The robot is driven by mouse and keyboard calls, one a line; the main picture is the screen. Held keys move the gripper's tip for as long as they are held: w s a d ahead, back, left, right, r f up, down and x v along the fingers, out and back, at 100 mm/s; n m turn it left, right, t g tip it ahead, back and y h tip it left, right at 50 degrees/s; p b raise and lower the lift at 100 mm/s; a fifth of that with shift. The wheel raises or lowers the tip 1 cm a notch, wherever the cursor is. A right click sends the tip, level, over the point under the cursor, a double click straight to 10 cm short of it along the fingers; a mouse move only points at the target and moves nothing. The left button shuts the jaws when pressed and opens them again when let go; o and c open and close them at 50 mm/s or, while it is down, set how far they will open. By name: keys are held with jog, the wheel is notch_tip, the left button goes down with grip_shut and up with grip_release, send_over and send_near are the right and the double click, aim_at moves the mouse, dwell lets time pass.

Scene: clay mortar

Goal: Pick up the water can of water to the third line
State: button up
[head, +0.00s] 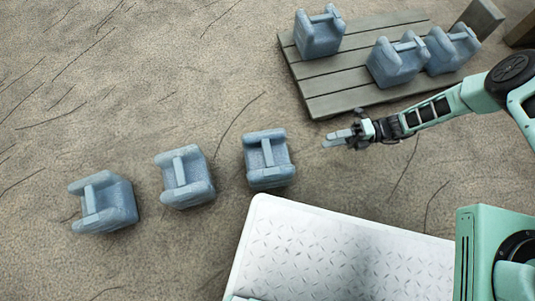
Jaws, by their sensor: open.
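Several blue water cans with top handles are in the head view. Three stand in a slanting row on the ground: a left can (103,206), a middle can (185,181) and a right can (268,164). Three more are on the wooden pallet (330,105): one at its left back (318,38) and two close together at its right, a nearer one (394,66) and a farther one (452,52). My gripper (336,138) is open and empty, to the right of the right ground can and in front of the pallet. I see no marked lines on the cans or ground.
A white textured platform (330,262) lies at the bottom, below the right ground can. A grey block (484,18) stands at the pallet's far right corner, with a brown object (522,32) beyond it. The cracked ground at the upper left is clear.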

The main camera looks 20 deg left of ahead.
aim_at(275, 156)
jog(key=shift+m, duration=0.3)
jog(key=b+x, duration=0.2)
jog(key=x, duration=0.6)
jog(key=b+x, duration=0.2)
jog(key=x, duration=0.7)
jog(key=shift+s+a+f+b, duration=0.15)
jog(key=shift+f+b, duration=0.1)
jog(key=shift+b, duration=0.15)
grip_shut()
jog(key=shift+a+r+y, duration=0.1)
jog(key=shift+r+y, duration=0.2)
